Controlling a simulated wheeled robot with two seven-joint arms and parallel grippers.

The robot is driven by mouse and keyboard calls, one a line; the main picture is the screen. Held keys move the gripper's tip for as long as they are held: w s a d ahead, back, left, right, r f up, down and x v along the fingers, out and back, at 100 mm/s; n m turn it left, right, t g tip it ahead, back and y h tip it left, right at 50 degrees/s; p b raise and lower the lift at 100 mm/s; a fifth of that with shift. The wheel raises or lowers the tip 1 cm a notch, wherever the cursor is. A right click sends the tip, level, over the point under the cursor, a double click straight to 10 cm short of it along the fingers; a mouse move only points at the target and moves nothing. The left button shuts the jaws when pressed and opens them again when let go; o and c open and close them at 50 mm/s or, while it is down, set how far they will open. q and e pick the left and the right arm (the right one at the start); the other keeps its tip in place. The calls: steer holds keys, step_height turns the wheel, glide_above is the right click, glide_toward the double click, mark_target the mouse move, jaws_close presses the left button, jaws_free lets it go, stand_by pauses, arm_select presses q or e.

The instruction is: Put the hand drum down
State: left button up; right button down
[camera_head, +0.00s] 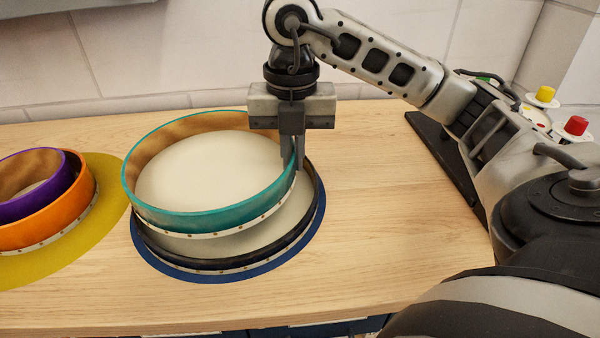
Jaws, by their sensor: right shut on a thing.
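A teal-rimmed hand drum (209,218) with a pale skin inside is held at its right rim by my right gripper (296,160). The gripper points down and is shut on that rim. Below the teal drum is a black-rimmed drum (300,240) that lies on a round blue mat (180,272). The teal drum is slightly up and left of the black one and overlaps it. I cannot tell whether the two touch. My left gripper is not in view.
A purple drum (66,180) sits within an orange drum (60,226) on a yellow mat (112,200) at the left. Bare wooden table (400,200) lies right of the blue mat. A tiled wall is behind.

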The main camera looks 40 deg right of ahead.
mark_target(300, 193)
steer(key=shift+d+f, duration=0.5)
steer(key=shift+f, duration=0.15)
steer(key=shift+d+f+b, duration=0.2)
steer(key=shift+f+b, duration=0.05)
steer(key=shift+b, duration=0.1)
step_height(300, 193, down, 3)
steer(key=shift+d, duration=0.1)
steer(key=shift+f+b, duration=0.3)
steer(key=shift+b, duration=0.15)
steer(key=c, duration=2)
jaws_free()
steer(key=shift+f, duration=0.1)
steer(key=shift+o, duration=0.5)
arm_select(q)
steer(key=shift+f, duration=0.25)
